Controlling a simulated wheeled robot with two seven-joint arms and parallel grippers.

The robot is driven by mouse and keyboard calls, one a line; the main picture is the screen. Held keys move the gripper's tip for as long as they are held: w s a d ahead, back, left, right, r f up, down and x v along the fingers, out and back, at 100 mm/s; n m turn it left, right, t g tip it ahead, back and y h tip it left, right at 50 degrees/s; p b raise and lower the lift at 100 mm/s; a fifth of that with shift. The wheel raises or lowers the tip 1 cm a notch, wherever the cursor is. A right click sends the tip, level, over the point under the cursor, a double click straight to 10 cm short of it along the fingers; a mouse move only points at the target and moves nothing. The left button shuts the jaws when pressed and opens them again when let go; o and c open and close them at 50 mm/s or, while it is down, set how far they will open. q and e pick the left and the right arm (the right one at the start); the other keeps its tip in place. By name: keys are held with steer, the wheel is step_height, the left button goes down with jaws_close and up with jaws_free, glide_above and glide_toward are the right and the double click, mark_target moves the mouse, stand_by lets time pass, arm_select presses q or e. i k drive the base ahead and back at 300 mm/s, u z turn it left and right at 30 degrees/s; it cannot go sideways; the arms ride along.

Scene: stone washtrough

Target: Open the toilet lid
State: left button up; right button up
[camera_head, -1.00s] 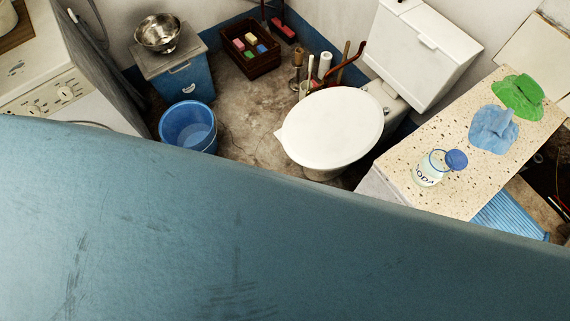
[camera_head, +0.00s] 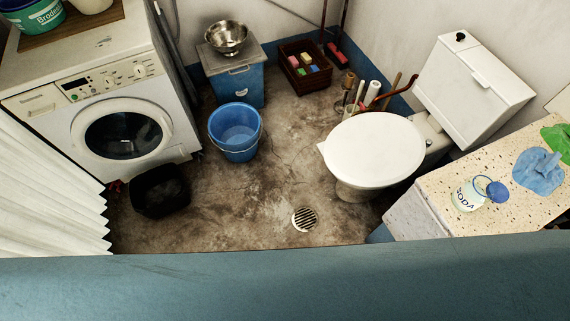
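The white toilet (camera_head: 358,190) stands right of centre in the head view, in front of its cistern (camera_head: 472,88). Its round white lid (camera_head: 375,148) is down and covers the bowl. Neither of my grippers is in view, so I cannot see how they stand to the lid.
A blue wall top (camera_head: 290,285) crosses the front. A speckled counter (camera_head: 440,195) with a soda jar (camera_head: 470,194) and cloths is right of the toilet. A blue bucket (camera_head: 235,130), black bin (camera_head: 160,190) and washing machine (camera_head: 120,130) are left. The floor around the drain (camera_head: 305,219) is clear.

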mark_target(373, 148)
steer(key=u, duration=0.95)
steer(key=i, duration=1.15)
steer(key=z, duration=2.2)
